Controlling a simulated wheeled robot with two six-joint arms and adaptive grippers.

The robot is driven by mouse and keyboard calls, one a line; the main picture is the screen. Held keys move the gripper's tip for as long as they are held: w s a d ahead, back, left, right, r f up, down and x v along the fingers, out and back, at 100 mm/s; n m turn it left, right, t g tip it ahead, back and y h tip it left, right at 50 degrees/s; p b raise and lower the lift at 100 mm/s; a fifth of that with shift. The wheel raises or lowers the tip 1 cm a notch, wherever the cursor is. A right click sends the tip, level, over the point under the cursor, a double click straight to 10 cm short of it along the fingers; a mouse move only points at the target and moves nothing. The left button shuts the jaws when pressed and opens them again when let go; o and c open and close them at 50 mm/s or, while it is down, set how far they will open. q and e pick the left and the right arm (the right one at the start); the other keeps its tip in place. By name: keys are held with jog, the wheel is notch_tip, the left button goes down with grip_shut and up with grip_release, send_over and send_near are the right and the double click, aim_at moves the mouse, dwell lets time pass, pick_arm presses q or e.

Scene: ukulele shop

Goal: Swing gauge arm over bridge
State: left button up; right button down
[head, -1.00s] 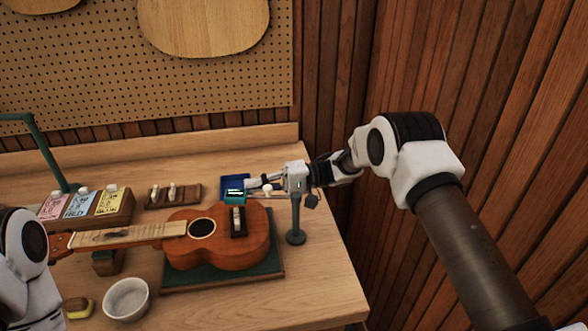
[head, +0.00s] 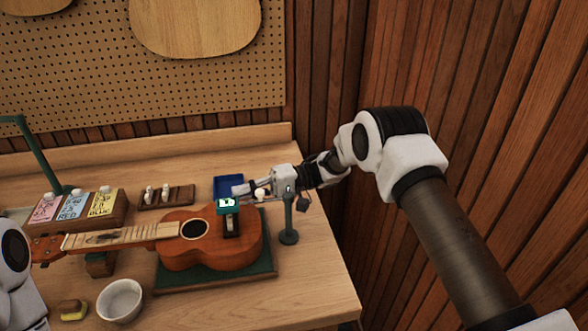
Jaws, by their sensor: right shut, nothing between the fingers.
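The brown ukulele (head: 215,248) lies on a green mat (head: 262,285) with its neck to the left. Its dark bridge (head: 231,228) is on the right part of the body. The gauge's teal head (head: 228,204), with a lit display, shows just above the bridge and overlaps its far end in the picture. Its grey-green post (head: 288,222) stands right of the ukulele. The arm between them is mostly hidden behind my right gripper (head: 242,190). That gripper is shut and empty, close beside the gauge head; I cannot tell if they touch. My left gripper is out of view.
A blue tray (head: 228,183) lies behind the gauge head. A wooden block with white pegs (head: 166,196), coloured cards (head: 74,206) and a white bowl (head: 121,301) are to the left. The table's front right is clear. A wood-panelled wall (head: 480,130) stands at right.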

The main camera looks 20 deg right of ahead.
jog(key=d, duration=1.2)
jog(key=shift+t, duration=0.3)
